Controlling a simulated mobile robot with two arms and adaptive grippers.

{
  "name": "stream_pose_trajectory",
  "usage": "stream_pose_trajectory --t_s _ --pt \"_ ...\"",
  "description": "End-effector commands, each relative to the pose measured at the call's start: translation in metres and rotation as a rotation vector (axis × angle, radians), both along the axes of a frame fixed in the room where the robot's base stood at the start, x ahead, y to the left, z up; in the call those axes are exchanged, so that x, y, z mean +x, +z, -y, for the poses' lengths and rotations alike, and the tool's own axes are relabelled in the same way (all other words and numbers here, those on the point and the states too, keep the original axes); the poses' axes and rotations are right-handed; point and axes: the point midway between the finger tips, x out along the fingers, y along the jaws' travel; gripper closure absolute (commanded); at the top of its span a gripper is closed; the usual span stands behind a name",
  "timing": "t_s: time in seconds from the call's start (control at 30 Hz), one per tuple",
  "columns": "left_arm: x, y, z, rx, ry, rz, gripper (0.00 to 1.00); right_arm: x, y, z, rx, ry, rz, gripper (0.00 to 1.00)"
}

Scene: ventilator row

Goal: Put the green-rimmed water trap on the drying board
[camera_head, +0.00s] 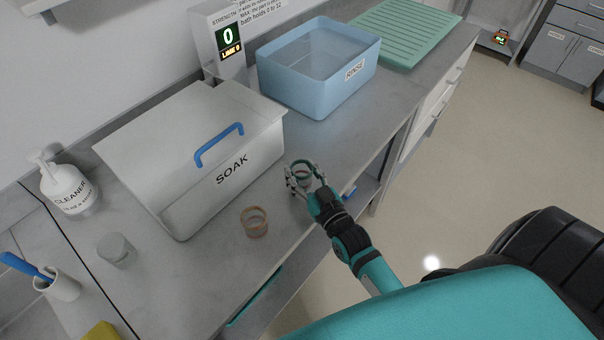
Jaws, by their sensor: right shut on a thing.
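The green-rimmed water trap (301,166) is a small clear cup with a green ring at the top. My right gripper (301,178) is shut on it, over the counter's front part, right of the soak bath. I cannot tell whether the trap touches the counter. The drying board (408,30) is a pale green ribbed board at the far end of the counter, beyond the blue rinse tub. Its visible surface is bare. My left gripper is not in view.
The lidded SOAK bath (190,150) and the blue RINSE tub (318,68) stand along the counter, with a display post (222,45) behind. A tan-rimmed trap (254,222), a grey-topped jar (116,250), a cleaner bottle (68,188) and a brush cup (58,284) stand nearer.

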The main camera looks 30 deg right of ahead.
Motion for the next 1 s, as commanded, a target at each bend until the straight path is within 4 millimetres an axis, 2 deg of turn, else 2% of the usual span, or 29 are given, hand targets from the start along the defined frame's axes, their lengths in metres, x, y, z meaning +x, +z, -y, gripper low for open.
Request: stream_pose_trajectory --t_s 0.13,0.17,0.3,0.67,0.77,1.0 --pt "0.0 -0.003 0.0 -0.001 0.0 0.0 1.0 0.0 -0.004 0.0 0.0 0.0 0.0 0.82" --pt "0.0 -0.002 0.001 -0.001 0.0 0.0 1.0 0.0 -0.003 0.0 0.0 0.0 0.0 0.51" --pt "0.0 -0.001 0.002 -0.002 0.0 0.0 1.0 0.0 -0.003 0.0 0.0 0.0 0.0 0.32" --pt "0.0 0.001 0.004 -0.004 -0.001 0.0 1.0 -0.002 0.001 0.0 0.0 0.0 -0.001 0.31" --pt "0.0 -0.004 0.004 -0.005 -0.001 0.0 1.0 -0.016 -0.003 0.0 0.0 0.0 -0.003 0.31" --pt "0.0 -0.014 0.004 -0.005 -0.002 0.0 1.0 -0.068 -0.003 0.0 -0.001 0.0 -0.005 0.31"
